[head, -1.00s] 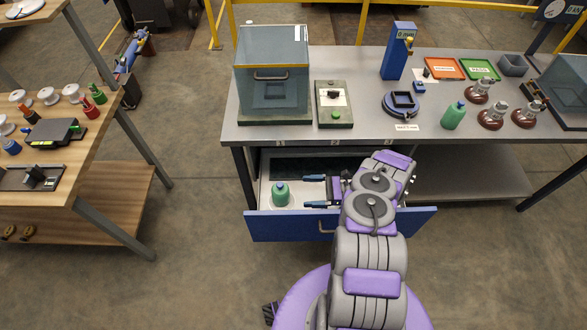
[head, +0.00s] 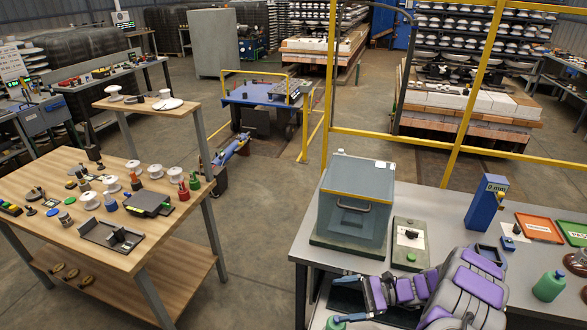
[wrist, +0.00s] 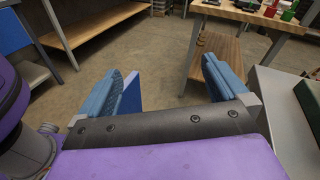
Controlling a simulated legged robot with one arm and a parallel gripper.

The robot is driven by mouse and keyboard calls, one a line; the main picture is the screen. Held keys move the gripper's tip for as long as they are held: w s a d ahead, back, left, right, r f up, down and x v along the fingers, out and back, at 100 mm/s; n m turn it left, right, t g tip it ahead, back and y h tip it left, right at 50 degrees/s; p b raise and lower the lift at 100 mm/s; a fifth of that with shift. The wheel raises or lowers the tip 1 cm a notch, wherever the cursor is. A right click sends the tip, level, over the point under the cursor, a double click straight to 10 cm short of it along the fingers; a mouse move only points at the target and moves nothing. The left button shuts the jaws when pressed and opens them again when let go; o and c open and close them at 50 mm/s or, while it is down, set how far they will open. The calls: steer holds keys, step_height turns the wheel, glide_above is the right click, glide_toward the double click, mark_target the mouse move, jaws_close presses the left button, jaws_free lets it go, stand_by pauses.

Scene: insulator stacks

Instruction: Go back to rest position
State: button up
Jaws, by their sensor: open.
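My gripper (head: 348,298) is at the bottom of the head view, by the front of the grey workbench (head: 290,258). Its two blue fingers also show in the wrist view (wrist: 165,82), spread wide with nothing between them. The top of a green bottle (head: 335,323) shows below the fingers, apart from them, at the picture's lower edge. The drawer around it is mostly cut off and hidden. My purple and grey arm is folded in the lower right.
A glass-fronted box (head: 355,210), a switch panel (head: 409,243), a blue stand (head: 486,203) and another green bottle (head: 549,286) stand on the workbench. A wooden table (head: 60,190) with spools is at the left. Bare floor lies between. Yellow rails (head: 400,141) stand behind.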

steer(key=s+a+r+n+g+h, duration=0.35)
steer(key=s+r, duration=0.25)
steer(key=r, duration=0.3)
steer(key=s+a+r+n+g+h, duration=0.2)
steer(key=s+a+r+n+h, duration=0.25)
steer(key=s+r, duration=0.35)
steer(key=s+d+r+n+t+h, duration=0.1)
steer(key=s+d+r+n+h, duration=0.1)
steer(key=s, duration=0.4)
steer(key=s+d+r+n+t+h, duration=0.2)
steer(key=s+h, duration=0.1)
steer(key=s, duration=0.4)
steer(key=s+d+r+n+t+h, duration=0.1)
steer(key=s+d+r+n+h, duration=0.1)
steer(key=s, duration=0.5)
steer(key=shift+d+r+n+h, duration=0.35)
steer(key=shift+d+n+h, duration=0.1)
steer(key=shift+h, duration=0.35)
steer(key=shift+w+t, duration=0.1)
steer(key=shift+t, duration=0.15)
steer(key=shift+c, duration=0.2)
